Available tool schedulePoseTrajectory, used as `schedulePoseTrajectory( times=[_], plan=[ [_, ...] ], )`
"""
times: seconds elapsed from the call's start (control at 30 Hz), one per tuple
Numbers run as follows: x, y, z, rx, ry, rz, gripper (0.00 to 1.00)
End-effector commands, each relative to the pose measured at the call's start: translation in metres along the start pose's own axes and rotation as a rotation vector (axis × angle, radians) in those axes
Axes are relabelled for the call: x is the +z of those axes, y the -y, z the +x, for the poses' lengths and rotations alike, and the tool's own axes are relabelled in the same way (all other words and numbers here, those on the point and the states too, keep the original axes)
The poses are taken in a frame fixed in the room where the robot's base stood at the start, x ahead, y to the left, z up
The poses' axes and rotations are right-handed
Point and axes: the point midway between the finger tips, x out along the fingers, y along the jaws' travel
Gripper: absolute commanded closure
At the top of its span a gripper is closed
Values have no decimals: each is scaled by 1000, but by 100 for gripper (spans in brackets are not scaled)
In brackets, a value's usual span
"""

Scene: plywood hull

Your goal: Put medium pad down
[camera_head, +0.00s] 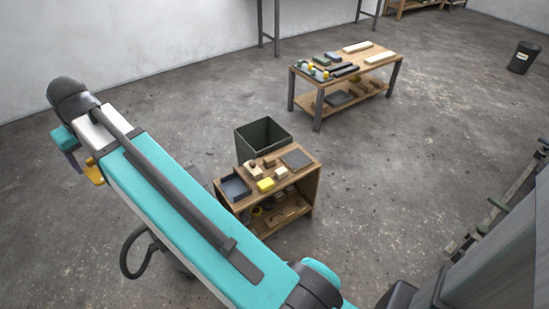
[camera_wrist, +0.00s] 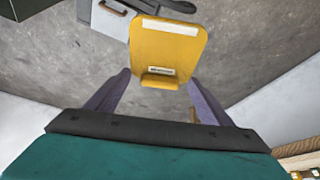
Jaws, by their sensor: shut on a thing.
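My gripper (camera_wrist: 158,78) is shut on a yellow pad (camera_wrist: 166,48). The pad is a flat plate with rounded corners, a pale strip near its far edge and a small label whose text I cannot read. My two purple-grey fingers are on either side of its near end. In the head view, the pad (camera_head: 93,173) shows as a small yellow piece below my wrist at the left, held in the air clear of the small wooden table (camera_head: 236,207). Most of my fingers are hidden there.
The small table carries a blue-grey tray (camera_head: 236,187), a yellow block (camera_head: 265,184), several small blocks and a grey mat (camera_head: 296,159). A dark open bin (camera_head: 262,139) stands behind it. A second bench (camera_head: 318,89) with items stands farther back. Bare floor lies between.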

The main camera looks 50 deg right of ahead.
Motion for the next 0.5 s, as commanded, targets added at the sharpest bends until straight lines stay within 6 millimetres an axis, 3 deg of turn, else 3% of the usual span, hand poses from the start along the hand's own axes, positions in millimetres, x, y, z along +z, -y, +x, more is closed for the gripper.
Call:
schedulePoseTrajectory(
  times=[0.33,0.5],
  plan=[
    [0,3,0,-2,0,-4,47],
    [1,-7,6,0,0,0,47]
  ],
)
